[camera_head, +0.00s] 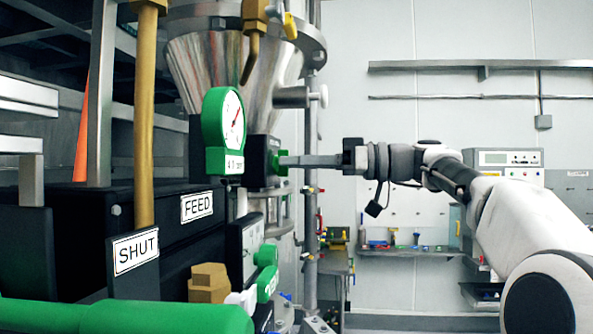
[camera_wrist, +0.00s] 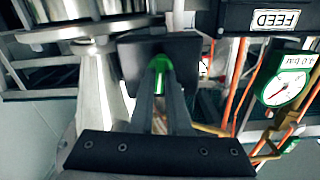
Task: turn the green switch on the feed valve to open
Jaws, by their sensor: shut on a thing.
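The green switch (camera_head: 277,162) sits on a black box (camera_head: 258,160) below the steel hopper, just right of the green-rimmed gauge. My gripper (camera_head: 284,161) reaches in from the right with its long fingers level, their tips at the switch. In the wrist view the green switch (camera_wrist: 160,65) shows between the fingertips (camera_wrist: 161,75), in front of the black box (camera_wrist: 135,55). My gripper is shut on the switch. The fingers hide part of the switch, and I cannot tell its exact angle.
The green gauge (camera_head: 223,130) hangs close left of the switch. A FEED label (camera_head: 196,207) and a SHUT label (camera_head: 135,251) are on dark panels at left. A vertical steel pipe (camera_head: 311,220) stands below my gripper's fingers. A large green handle (camera_head: 120,316) fills the lower left.

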